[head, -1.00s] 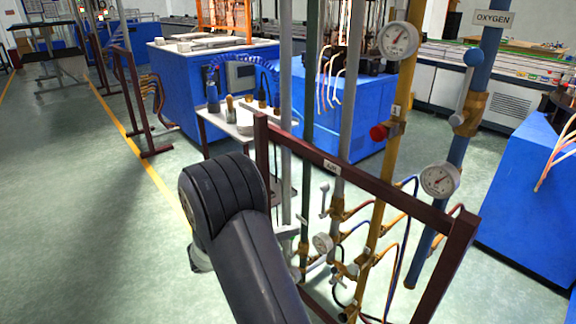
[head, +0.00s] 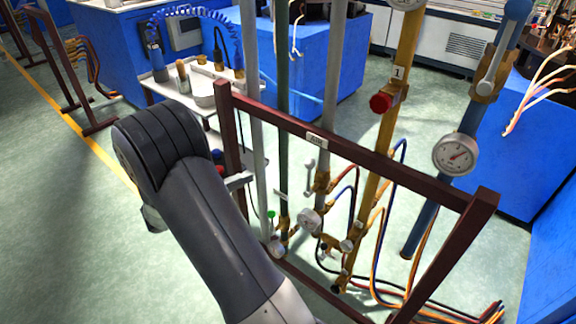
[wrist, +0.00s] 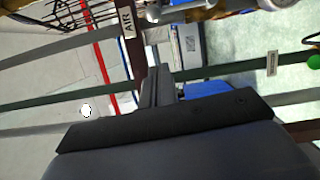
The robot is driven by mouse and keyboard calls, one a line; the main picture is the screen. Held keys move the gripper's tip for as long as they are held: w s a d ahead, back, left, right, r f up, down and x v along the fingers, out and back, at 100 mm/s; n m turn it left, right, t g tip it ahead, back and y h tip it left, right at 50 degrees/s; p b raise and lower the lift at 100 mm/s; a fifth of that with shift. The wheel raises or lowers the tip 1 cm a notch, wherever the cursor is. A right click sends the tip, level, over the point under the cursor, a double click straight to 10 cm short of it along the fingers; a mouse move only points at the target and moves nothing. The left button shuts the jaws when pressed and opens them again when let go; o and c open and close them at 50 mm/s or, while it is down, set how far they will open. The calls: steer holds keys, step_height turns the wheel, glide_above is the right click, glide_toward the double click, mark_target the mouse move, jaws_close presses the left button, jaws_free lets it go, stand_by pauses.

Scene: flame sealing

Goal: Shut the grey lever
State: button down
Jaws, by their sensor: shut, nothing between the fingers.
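A small grey lever (head: 309,164) with a rounded end stands about upright at a brass valve (head: 322,182) on a grey pipe, behind the dark red frame. My gripper (head: 238,181) is to its left in the head view, apart from it, near the frame's left post and mostly hidden by my arm. In the wrist view my gripper (wrist: 160,73) is shut and empty, pointing toward the frame rail with the AIR sign (wrist: 127,23).
The dark red frame (head: 374,160) crosses in front of the pipes. A green-knobbed lever (head: 271,214), a red knob (head: 380,103) and a gauge (head: 456,154) are close by. A larger lever (head: 490,68) sits on the blue pipe. Hoses hang low behind the frame.

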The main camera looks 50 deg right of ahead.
mark_target(309, 178)
steer(key=s+p+x, duration=0.1)
steer(key=s+x, duration=0.1)
steer(key=x, duration=1)
steer(key=shift+s+p, duration=0.3)
steer(key=shift+s, duration=0.15)
steer(key=shift+d+b, duration=0.1)
steer(key=shift+b, duration=0.4)
